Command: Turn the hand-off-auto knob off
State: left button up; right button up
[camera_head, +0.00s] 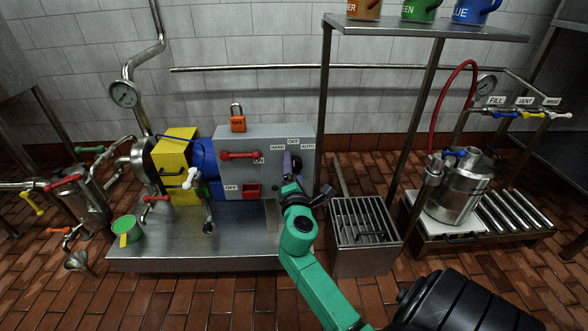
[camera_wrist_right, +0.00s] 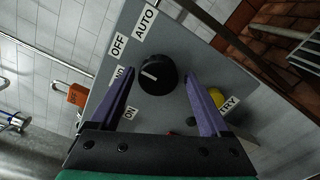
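The hand-off-auto knob (camera_wrist_right: 157,75) is black and round with a white pointer line, on a grey control box (camera_head: 264,145). In the right wrist view its pointer points left, toward the partly hidden HAND label (camera_wrist_right: 118,74), away from the OFF label (camera_wrist_right: 118,47) and AUTO label (camera_wrist_right: 146,22). My right gripper (camera_wrist_right: 158,73) is open, its purple fingers on either side of the knob with a visible gap on each side. In the head view my right gripper (camera_head: 292,162) is at the box front and hides the knob. My left gripper is not in view.
The box also carries a red lever handle (camera_head: 239,155), a red switch (camera_head: 251,190) and a yellow button (camera_wrist_right: 216,97) near my right finger. An orange padlock (camera_head: 238,122) is on its top. A shelf post and a grated basin (camera_head: 366,222) stand to the right.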

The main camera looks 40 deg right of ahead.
jog(key=shift+r, duration=0.1)
jog(key=shift+s+a, duration=0.25)
jog(key=shift+s, duration=0.05)
jog(key=v, duration=1.3)
jog(key=shift+s+a, duration=0.25)
jog(key=shift+s, duration=0.05)
